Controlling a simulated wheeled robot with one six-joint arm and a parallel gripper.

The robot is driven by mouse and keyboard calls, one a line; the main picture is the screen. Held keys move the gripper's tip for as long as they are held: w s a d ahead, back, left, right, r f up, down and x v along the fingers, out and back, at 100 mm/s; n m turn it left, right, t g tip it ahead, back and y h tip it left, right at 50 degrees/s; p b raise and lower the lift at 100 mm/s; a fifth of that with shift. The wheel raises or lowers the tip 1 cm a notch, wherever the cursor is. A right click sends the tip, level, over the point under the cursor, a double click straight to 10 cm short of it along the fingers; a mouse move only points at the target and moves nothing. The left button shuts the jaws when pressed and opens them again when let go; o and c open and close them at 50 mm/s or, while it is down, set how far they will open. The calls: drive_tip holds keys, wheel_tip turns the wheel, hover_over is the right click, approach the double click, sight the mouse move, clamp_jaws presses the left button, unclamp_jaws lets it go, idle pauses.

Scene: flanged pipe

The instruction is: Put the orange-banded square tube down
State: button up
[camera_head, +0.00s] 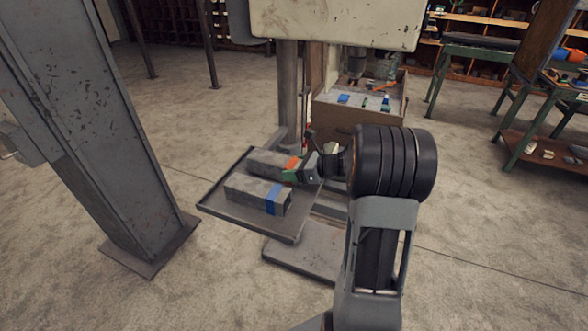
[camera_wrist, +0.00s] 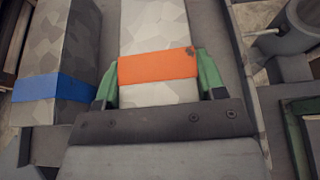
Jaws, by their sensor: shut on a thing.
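The orange-banded square tube (camera_head: 266,161) is grey with an orange band near its end, and it lies level over the far side of the grey tray (camera_head: 238,214). My gripper (camera_head: 299,170) is shut on this tube, its green-tipped fingers on either side of the orange band. In the wrist view the tube (camera_wrist: 153,25) runs away from the gripper (camera_wrist: 156,78) between the fingers. I cannot tell whether its underside touches the tray. A blue-banded square tube (camera_head: 248,189) lies on the tray beside it, nearer the camera, with a gap between them.
The tray belongs to a machine with a round column (camera_head: 288,95) just behind it and a pale head (camera_head: 335,22) above. A box of small parts (camera_head: 345,110) stands behind. A steel post (camera_head: 95,130) rises at the left. The tray's front strip is bare.

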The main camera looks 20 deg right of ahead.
drive_tip(key=shift+f, duration=0.15)
drive_tip(key=o, duration=1.2)
drive_tip(key=shift+o, duration=0.2)
drive_tip(key=shift+s+d+r, duration=0.2)
drive_tip(key=shift+r, duration=0.05)
drive_tip(key=v, duration=1.1)
drive_tip(key=shift+s+b, duration=0.2)
drive_tip(key=shift+b, duration=0.1)
drive_tip(key=shift+d+r, duration=0.1)
drive_tip(key=shift+r, duration=0.05)
